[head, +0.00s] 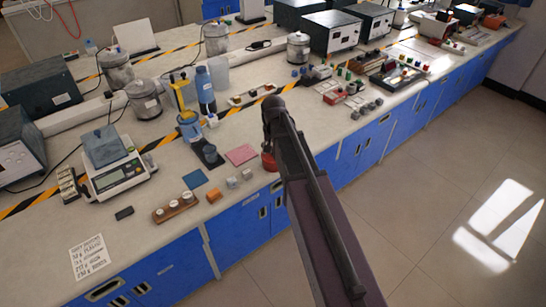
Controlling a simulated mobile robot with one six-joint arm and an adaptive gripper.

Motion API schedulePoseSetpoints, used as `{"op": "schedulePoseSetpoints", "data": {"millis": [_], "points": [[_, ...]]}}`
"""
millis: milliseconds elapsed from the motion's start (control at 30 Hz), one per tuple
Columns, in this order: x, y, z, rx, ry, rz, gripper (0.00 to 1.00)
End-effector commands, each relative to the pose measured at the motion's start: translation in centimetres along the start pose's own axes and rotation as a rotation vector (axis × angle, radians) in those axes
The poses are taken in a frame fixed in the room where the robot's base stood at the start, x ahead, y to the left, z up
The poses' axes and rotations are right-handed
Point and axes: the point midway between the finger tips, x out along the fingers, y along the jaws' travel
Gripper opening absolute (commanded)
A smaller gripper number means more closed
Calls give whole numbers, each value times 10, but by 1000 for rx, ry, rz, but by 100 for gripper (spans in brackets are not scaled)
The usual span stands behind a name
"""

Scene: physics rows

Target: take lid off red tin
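A small red tin (268,162) stands near the front edge of the bench, partly hidden behind my arm. I cannot make out its lid as a separate part. My arm reaches in from the lower right, and its dark end bends down above the tin. My gripper (267,147) is small, dark and mostly hidden at that end, just over the tin. I cannot tell whether its fingers touch the tin or are open or shut.
A pink mat (241,155), a blue mat (195,179), an orange block (214,195) and small grey cubes (246,174) lie left of the tin. A scale (115,170) is farther left.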

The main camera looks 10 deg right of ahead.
Motion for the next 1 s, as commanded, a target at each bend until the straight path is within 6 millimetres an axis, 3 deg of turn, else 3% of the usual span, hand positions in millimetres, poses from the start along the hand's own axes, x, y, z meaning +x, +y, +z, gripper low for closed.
{"op": "schedulePoseSetpoints", "data": {"millis": [500,533,767,1000], "points": [[0,0,0,0,0,0,71],[0,0,0,0,0,0,68],[0,0,0,0,0,0,0],[0,0,0,0,0,0,0]]}}
